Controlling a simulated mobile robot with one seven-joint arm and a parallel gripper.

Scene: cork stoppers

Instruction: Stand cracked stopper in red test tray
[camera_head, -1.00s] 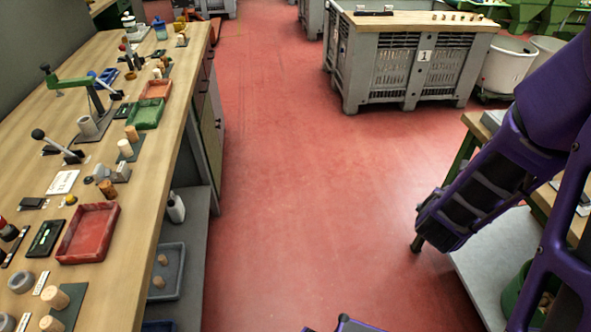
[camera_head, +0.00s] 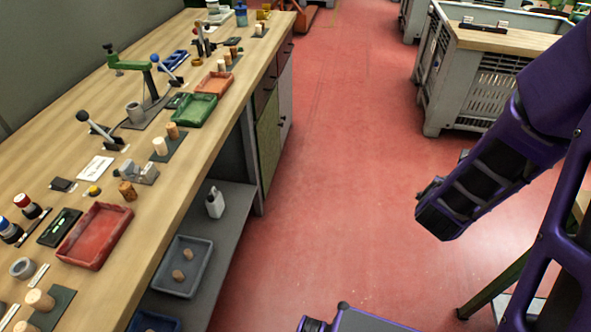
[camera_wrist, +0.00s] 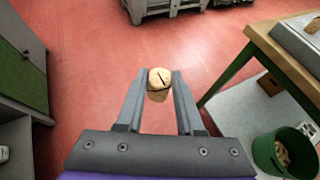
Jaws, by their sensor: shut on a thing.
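My gripper (camera_wrist: 158,92) is shut on a pale cork stopper (camera_wrist: 158,82) in the wrist view. A dark crack-like line runs across the stopper's near end face. The stopper is held between the fingertips above the open red floor, away from any bench. The red tray (camera_head: 69,254) lies on the wooden bench at the left in the head view and looks empty. My arm is at the right of the head view, well apart from the tray; the fingertips and the stopper cannot be made out there.
Around the tray stand a dark scale-like device (camera_head: 60,228), a brown cork (camera_head: 127,191), dark-bodied bottles (camera_head: 27,206) and a grey ring (camera_head: 22,268). Green (camera_head: 195,124) and orange trays are farther back. A grey crate (camera_head: 440,95) stands at right. The floor aisle (camera_head: 330,180) is clear.

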